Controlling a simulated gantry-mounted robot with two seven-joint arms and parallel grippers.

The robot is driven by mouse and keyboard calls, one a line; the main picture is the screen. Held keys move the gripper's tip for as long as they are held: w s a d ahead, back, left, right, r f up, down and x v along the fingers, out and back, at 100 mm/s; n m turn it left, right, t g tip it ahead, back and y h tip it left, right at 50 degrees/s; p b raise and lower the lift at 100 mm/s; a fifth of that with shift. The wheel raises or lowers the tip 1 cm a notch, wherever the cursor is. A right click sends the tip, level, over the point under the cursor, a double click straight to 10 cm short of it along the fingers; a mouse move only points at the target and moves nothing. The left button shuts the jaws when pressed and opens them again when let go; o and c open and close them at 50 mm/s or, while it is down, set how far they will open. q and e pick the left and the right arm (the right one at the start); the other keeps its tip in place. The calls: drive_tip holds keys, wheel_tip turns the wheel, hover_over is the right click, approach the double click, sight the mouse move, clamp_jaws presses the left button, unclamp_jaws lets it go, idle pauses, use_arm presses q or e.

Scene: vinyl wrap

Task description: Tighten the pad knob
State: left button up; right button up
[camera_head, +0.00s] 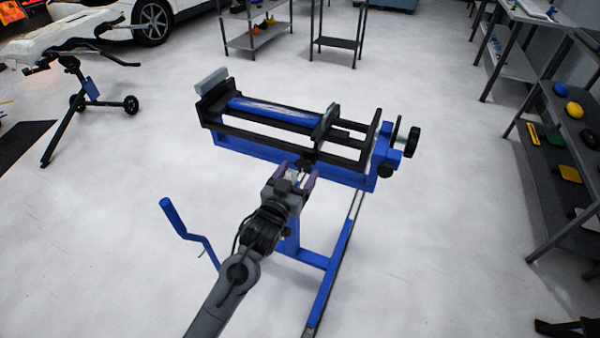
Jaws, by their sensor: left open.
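The blue and black clamping stand (235,150) stands in the middle of the head view, with a blue roll (270,111) lying in its black frame. A small black knob (308,160) is on the front side of the frame; I take it to be the pad knob. My left gripper (297,175) is open, with its fingers just below and around this knob's near side. I cannot tell whether they touch it. Other black knobs sit at the right end: a round one (385,171) and a larger one (412,141). My right gripper is not in view.
A blue crank-shaped bar (188,232) stands left of my arm. The stand's blue leg (333,265) runs along the floor. Shelves with small items (545,150) line the right side. A wheeled stand (75,90) is at the left. The floor between is clear.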

use_arm(q)
drive_tip(key=shift+x, duration=0.9)
drive_tip(key=shift+c, duration=0.3)
drive_tip(key=c, duration=1)
